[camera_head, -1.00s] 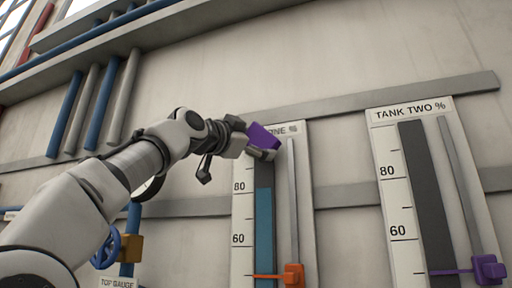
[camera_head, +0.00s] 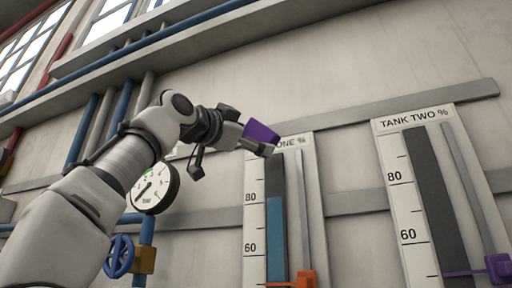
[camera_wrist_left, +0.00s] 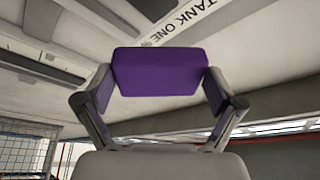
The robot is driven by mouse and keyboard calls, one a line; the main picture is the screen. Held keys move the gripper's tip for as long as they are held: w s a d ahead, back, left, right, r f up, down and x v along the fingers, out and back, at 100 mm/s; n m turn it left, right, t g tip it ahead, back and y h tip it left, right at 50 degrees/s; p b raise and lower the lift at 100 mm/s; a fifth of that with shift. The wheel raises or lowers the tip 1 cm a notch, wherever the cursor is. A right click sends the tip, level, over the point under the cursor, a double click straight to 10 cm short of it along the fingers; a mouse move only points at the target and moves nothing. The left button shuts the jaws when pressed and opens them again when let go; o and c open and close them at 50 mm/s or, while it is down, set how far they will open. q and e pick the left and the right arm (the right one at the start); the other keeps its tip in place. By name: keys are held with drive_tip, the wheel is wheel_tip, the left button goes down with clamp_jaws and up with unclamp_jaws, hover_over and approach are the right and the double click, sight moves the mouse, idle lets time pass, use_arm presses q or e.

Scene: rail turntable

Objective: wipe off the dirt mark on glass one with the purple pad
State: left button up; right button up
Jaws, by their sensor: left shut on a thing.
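The purple pad (camera_head: 261,132) is held between the fingers of my left gripper (camera_head: 256,146), in front of the top of the tank one gauge. In the left wrist view the pad (camera_wrist_left: 158,72) fills the space between both fingertips. Glass one (camera_head: 277,225) is the dark tube on the tank one board, with blue in its lower part. I see no dirt mark on the part that shows. I cannot tell whether the pad touches the glass. My right gripper is not in view.
An orange pointer (camera_head: 305,280) sits on the rail right of glass one. The tank two board (camera_head: 405,215) with a purple pointer (camera_head: 499,267) stands to the right. A round dial (camera_head: 153,188) and a blue valve wheel (camera_head: 120,257) are at the left, near my arm.

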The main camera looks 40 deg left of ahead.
use_arm(q)
drive_tip(key=shift+s+d, duration=0.1)
drive_tip(key=shift+s, duration=0.15)
drive_tip(key=shift+w, duration=0.1)
drive_tip(key=w+f+n+y, duration=0.1)
drive_tip(key=f+n+g+y+b, duration=0.1)
drive_tip(key=f+y, duration=0.1)
drive_tip(key=shift+w+y, duration=0.3)
drive_tip(key=shift+w, duration=0.05)
drive_tip(key=w+p, duration=0.1)
drive_tip(key=w+a+p, duration=0.1)
drive_tip(key=w, duration=0.3)
drive_tip(key=shift+a+p, duration=0.3)
drive_tip(key=shift+p, duration=0.1)
